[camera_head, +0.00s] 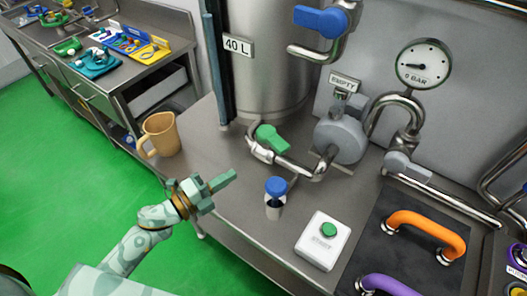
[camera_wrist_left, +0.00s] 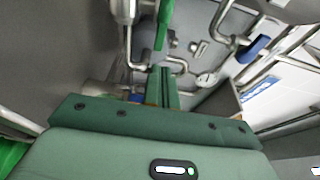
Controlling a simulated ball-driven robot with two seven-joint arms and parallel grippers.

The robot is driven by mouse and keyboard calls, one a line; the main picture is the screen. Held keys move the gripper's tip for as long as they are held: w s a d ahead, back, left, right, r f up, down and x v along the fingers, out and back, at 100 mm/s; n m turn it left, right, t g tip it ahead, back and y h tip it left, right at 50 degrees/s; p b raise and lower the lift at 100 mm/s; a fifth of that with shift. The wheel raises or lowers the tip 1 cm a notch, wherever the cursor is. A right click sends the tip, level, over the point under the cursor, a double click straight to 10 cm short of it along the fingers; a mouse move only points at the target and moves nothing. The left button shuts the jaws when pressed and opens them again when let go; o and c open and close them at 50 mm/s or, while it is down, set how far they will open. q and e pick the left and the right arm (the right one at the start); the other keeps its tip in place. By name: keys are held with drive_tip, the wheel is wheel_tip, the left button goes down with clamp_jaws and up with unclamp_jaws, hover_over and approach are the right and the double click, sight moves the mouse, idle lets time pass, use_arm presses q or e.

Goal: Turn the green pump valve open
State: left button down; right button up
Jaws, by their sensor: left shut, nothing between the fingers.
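The green pump valve (camera_head: 271,138) is a green lever on a steel pipe at the foot of the tank, left of the grey pump (camera_head: 341,138). My left gripper (camera_head: 229,177) is in front of the valve and lower left of it, apart from it. Its fingers are shut with nothing between them, and they point up and right. In the left wrist view the shut fingers (camera_wrist_left: 162,88) reach toward the pipes, and a green handle (camera_wrist_left: 164,24) shows above them. My right gripper is not in view.
A tan mug (camera_head: 161,134) stands left of the tank (camera_head: 268,70). A gauge (camera_head: 424,64) reads near 0. Orange and purple handles are at right.

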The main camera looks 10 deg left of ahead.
sight(275, 149)
use_arm(q)
drive_tip(key=x, duration=1.1)
drive_tip(key=shift+w+d, duration=0.15)
drive_tip(key=shift+w, duration=0.1)
drive_tip(key=shift+w+d, duration=0.35)
drive_tip(key=shift+w, duration=0.1)
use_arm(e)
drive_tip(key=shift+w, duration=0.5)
